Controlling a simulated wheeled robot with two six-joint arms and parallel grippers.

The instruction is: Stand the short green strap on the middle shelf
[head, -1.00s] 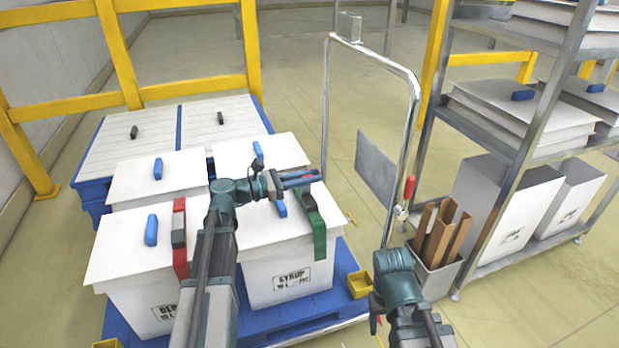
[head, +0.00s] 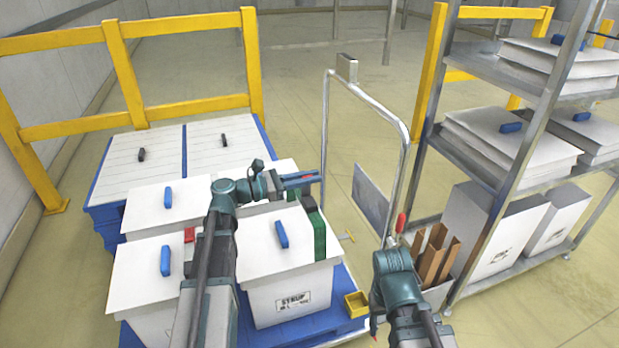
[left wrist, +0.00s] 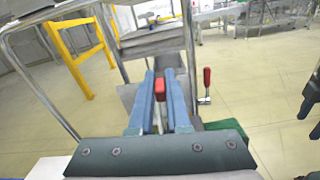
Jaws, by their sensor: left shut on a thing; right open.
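A green patch (left wrist: 228,127) shows beside that gripper there. The middle shelf (head: 458,149) of the grey rack holds flat white lids with blue handles. My right gripper (head: 374,325) is low by the pallet; its fingers are barely visible.
A hooped metal trolley handle (head: 405,150) with a red-handled clamp (head: 401,222) stands between the boxes and the rack. A bin of brown posts (head: 432,255) is beside the rack. A yellow tray (head: 356,304) sits at the pallet's corner. Yellow rails (head: 125,75) stand behind.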

